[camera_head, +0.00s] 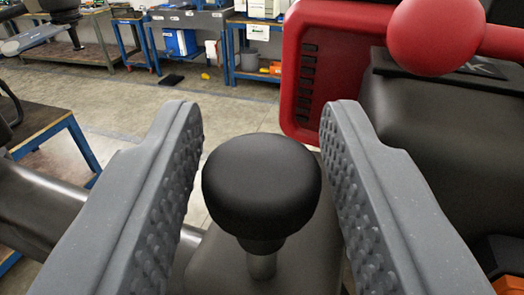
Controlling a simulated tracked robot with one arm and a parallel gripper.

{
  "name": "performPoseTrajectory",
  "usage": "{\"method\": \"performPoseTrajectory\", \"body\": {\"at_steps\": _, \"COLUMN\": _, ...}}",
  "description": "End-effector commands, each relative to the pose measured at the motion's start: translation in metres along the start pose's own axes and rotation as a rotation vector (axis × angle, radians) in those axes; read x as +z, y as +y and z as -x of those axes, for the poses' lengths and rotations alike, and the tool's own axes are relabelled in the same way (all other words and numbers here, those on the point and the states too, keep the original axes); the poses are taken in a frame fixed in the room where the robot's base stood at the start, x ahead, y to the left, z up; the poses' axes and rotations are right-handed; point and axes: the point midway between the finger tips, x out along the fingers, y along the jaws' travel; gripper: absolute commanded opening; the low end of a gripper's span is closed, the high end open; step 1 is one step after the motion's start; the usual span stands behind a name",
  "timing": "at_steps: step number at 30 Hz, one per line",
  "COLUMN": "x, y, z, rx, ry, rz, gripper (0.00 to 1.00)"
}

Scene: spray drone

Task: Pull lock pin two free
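A lock pin (261,190) with a round black knob and a short grey shaft stands in a dark grey part in the middle of the camera_head view. I cannot tell from its look whether it is lock pin two. My gripper (262,125) is open, with one ridged grey finger on each side of the knob. A gap shows between the knob and each finger, so neither seems to touch it. The lower end of the shaft goes into the dark part.
A red ball-shaped knob (434,35) on a red bar and a red vented housing (310,85) are at the upper right. A dark grey body (440,130) lies behind the right finger. Blue-legged workbenches (270,30) stand far behind on open floor.

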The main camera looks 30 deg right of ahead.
Motion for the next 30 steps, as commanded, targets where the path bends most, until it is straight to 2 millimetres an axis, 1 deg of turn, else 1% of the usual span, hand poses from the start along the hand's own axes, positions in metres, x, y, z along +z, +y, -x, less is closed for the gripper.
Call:
{"method": "performPoseTrajectory", "body": {"at_steps": 5, "x": 0.000, "y": -0.001, "z": 0.005, "rx": -0.001, "ry": 0.000, "rz": 0.001, "gripper": 0.37}}
{"method": "performPoseTrajectory", "body": {"at_steps": 8, "x": -0.001, "y": -0.002, "z": 0.014, "rx": -0.002, "ry": 0.002, "rz": 0.001, "gripper": 0.37}}
{"method": "performPoseTrajectory", "body": {"at_steps": 14, "x": 0.001, "y": -0.002, "z": 0.040, "rx": -0.002, "ry": 0.001, "rz": 0.002, "gripper": 0.37}}
{"method": "performPoseTrajectory", "body": {"at_steps": 30, "x": 0.003, "y": -0.001, "z": 0.117, "rx": -0.002, "ry": -0.002, "rz": 0.001, "gripper": 0.37}}
